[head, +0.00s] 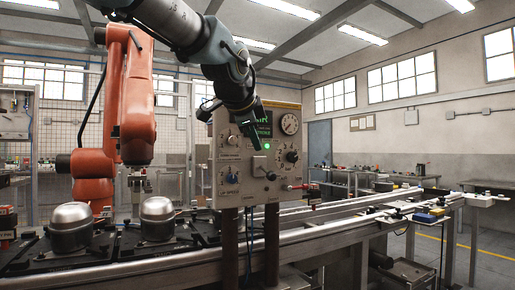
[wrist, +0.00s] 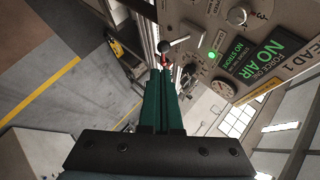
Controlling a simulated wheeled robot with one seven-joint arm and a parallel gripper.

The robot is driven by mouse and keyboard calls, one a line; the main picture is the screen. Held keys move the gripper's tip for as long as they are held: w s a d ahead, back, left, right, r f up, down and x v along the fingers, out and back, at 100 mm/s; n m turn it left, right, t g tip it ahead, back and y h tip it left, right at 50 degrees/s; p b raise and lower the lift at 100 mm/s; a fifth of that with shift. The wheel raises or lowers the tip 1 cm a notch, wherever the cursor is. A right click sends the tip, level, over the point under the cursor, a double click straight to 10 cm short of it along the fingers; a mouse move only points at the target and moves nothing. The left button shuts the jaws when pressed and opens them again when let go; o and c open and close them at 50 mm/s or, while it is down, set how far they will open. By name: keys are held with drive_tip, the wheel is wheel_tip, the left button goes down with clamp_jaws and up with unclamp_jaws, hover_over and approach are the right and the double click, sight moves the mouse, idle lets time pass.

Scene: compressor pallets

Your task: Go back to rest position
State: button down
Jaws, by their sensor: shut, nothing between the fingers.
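My gripper (head: 257,143) hangs from my grey arm in front of the upright control panel (head: 228,150), pointing down. In the wrist view its green fingers (wrist: 161,75) lie together with nothing between them. The panel shows a lit green lamp (wrist: 212,55) and a display (wrist: 262,62) with green text reading "NO AIR". A lever with a dark ball knob (wrist: 164,46) stands close beyond the fingertips in the wrist view. I cannot tell whether the fingers touch it.
A conveyor (head: 330,232) runs below and behind the panel. Silver compressor domes (head: 71,226) sit on dark pallets at the left. An orange robot arm (head: 128,110) stands behind them. Open floor with a yellow line (wrist: 42,90) shows at the left of the wrist view.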

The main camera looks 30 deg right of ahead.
idle(0.5)
drive_tip(key=w+a+f+n+g+y+p, duration=0.1)
drive_tip(key=w+a+f+n+y+p, duration=0.25)
drive_tip(key=a+f, duration=0.6)
drive_tip(key=w+a+f+n+y+p, duration=0.15)
drive_tip(key=w+a+f+n, duration=0.25)
drive_tip(key=a+f+n, duration=0.5)
drive_tip(key=s+a+f+n+g+y+p, duration=0.1)
drive_tip(key=s+a+f+n, duration=0.4)
drive_tip(key=a, duration=0.6)
drive_tip(key=s+a+f+n+g+y+p, duration=0.1)
drive_tip(key=s+a+f+n+g, duration=0.2)
drive_tip(key=a, duration=0.8)
drive_tip(key=s+f+n, duration=0.2)
drive_tip(key=s+f, duration=0.1)
drive_tip(key=f, duration=0.1)
drive_tip(key=shift+f+g+y, duration=0.15)
drive_tip(key=shift+g+y, duration=0.15)
drive_tip(key=shift+g, duration=0.1)
